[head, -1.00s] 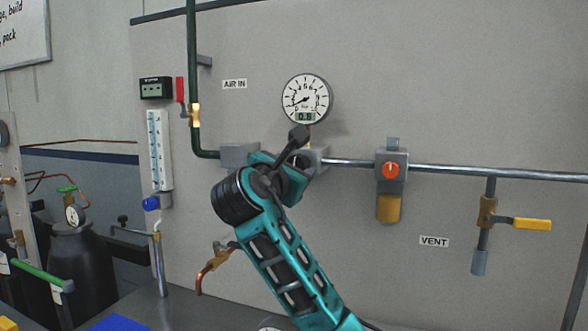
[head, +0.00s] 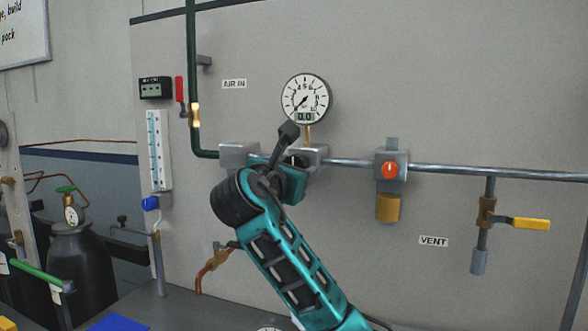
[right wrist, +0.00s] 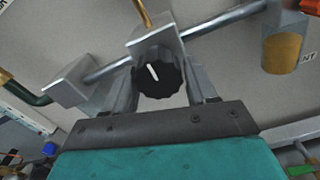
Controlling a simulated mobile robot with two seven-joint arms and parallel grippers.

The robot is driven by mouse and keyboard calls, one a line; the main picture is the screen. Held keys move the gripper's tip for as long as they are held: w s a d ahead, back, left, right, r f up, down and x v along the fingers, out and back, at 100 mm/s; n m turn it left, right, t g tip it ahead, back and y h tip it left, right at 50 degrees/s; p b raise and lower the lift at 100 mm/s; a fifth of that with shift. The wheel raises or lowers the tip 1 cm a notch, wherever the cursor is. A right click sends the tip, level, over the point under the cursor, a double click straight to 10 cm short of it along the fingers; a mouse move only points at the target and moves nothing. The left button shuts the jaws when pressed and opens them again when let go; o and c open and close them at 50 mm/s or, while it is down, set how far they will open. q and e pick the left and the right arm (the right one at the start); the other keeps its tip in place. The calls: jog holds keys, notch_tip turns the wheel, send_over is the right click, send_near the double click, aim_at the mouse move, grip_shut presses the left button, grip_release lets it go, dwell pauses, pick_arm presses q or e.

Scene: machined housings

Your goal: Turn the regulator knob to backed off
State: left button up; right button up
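The regulator knob (right wrist: 158,78) is black and ribbed with a white pointer line, which leans up and left in the right wrist view. It sits on a grey regulator block (right wrist: 156,38). My right gripper (right wrist: 160,84) has one finger on each side of the knob and appears shut on it. In the head view my right gripper (head: 290,172) covers most of the knob and part of the block (head: 312,153). The round gauge (head: 306,98) above reads 0.0, with its needle pointing down and left. My left gripper is not in view.
A grey pipe (head: 450,170) runs right to a unit with an orange-red knob (head: 390,170) and a yellow-handled vent valve (head: 520,223). A red-handled valve (head: 181,90) is on the green pipe at left. The panel below the pipe is mostly bare.

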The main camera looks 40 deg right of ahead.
jog(key=shift+o, duration=1.4)
jog(key=shift+r, duration=0.1)
jog(key=v, duration=1.3)
